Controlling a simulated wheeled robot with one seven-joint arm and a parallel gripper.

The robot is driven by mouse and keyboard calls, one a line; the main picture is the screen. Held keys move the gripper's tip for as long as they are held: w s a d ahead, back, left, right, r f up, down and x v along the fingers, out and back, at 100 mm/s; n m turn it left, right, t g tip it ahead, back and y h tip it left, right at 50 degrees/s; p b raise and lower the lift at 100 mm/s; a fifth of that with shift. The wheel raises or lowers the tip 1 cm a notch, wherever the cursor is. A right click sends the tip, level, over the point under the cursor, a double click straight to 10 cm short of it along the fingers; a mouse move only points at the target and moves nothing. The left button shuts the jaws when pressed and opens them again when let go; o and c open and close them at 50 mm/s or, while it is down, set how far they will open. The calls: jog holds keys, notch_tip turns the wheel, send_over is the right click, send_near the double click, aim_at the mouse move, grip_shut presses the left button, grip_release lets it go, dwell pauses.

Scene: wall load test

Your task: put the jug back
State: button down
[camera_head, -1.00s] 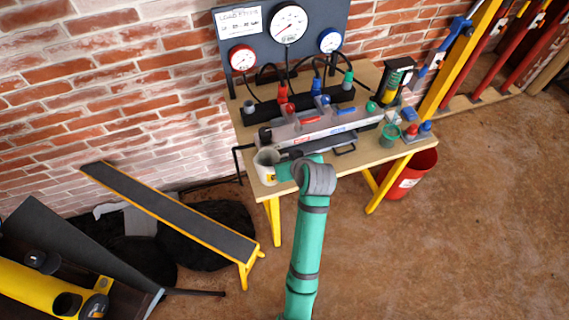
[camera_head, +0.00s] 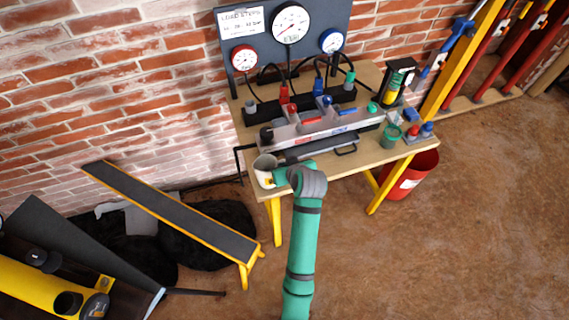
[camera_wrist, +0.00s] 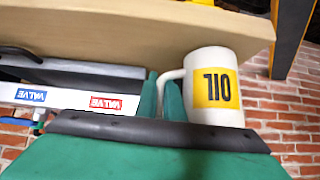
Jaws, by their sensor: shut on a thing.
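The jug (camera_head: 264,164) is a white mug-like vessel with a yellow label, at the front left corner of the workbench (camera_head: 343,168). In the wrist view the jug (camera_wrist: 213,80) appears upside down, its label reading OIL. My gripper (camera_wrist: 163,95) is shut on the jug's handle, one finger on each side. In the head view my wrist hides part of the jug's right side. The jug looks about upright, open mouth up. I cannot tell whether its base touches the bench top.
A grey valve block (camera_head: 325,124) with coloured knobs lies along the bench, right of the jug. A gauge panel (camera_head: 270,38) stands behind. A green cup (camera_head: 390,136) sits at the right. A red bucket (camera_head: 408,176) stands below. A sloping black board (camera_head: 165,208) is at left; the right floor is clear.

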jog(key=c, duration=2.2)
grip_release()
jog(key=shift+o, duration=0.2)
jog(key=shift+r, duration=0.15)
jog(key=v, duration=1.2)
jog(key=s+a+f+m+t+h, duration=0.1)
jog(key=s+a+f+m+t, duration=0.1)
jog(key=s+f, duration=0.45)
jog(key=s+a+f+m+t+h, duration=0.15)
jog(key=s+f, duration=0.25)
jog(key=s, duration=0.6)
jog(key=s+r+t, duration=0.1)
jog(key=s+r, duration=0.3)
jog(key=s, duration=0.5)
jog(key=s+r+t, duration=0.2)
jog(key=s+r, duration=0.2)
jog(key=s, duration=0.5)
jog(key=shift+r, duration=0.2)
